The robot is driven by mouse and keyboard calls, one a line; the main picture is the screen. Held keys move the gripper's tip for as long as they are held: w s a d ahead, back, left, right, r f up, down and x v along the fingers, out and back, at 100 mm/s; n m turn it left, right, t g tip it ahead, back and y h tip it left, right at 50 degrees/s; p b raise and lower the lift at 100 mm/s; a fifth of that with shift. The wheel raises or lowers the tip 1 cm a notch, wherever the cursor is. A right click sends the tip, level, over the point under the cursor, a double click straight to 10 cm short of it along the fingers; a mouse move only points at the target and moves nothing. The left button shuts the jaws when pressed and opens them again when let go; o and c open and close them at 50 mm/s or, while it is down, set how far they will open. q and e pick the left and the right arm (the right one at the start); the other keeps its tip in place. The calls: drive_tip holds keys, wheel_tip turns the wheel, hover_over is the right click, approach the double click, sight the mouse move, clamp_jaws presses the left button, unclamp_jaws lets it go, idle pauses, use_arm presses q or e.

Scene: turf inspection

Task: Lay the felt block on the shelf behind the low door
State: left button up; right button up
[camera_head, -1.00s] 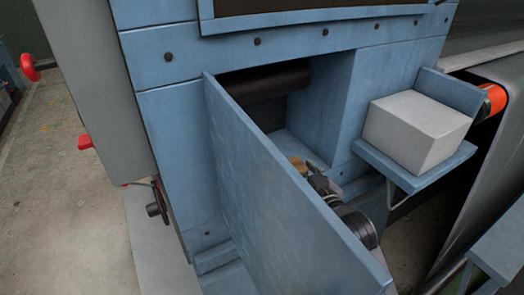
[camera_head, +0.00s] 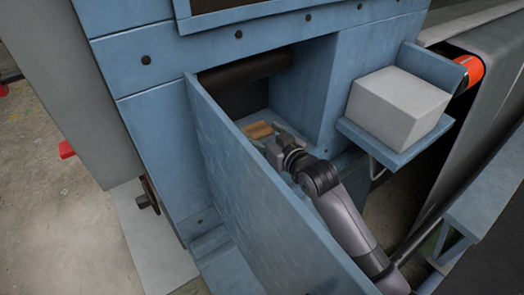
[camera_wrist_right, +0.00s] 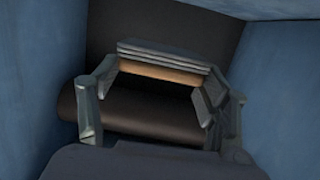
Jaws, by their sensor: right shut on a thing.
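The felt block (camera_head: 259,130), tan with a grey layered side, is held by my right gripper (camera_head: 274,146) inside the opening behind the low door. In the right wrist view the block (camera_wrist_right: 160,72) spans between the fingers of my gripper (camera_wrist_right: 155,82). The low door (camera_head: 250,190) is a blue panel standing open, left of my arm. The shelf (camera_head: 262,116) is the pale blue floor of the recess; the block is over or at it, and I cannot tell whether they touch. My left gripper is not in view.
A black roller (camera_head: 245,70) crosses the upper part of the recess; it also shows in the right wrist view (camera_wrist_right: 140,115). A light grey box (camera_head: 395,105) sits on a blue side ledge (camera_head: 385,150) to the right. Blue walls flank the recess closely.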

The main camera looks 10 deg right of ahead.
wheel_tip(320, 180, down, 3)
drive_tip(key=shift+f, duration=0.15)
wheel_tip(320, 180, down, 4)
drive_tip(key=shift+r, duration=0.25)
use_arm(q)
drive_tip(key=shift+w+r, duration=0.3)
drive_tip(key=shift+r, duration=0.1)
use_arm(e)
drive_tip(key=shift+f, duration=0.3)
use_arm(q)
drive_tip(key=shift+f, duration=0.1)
use_arm(e)
drive_tip(key=shift+f, duration=0.1)
drive_tip(key=o, duration=1)
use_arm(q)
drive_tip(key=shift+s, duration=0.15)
use_arm(e)
drive_tip(key=shift+o, duration=0.2)
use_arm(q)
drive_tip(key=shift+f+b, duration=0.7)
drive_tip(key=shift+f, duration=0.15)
use_arm(e)
drive_tip(key=v, duration=1.2)
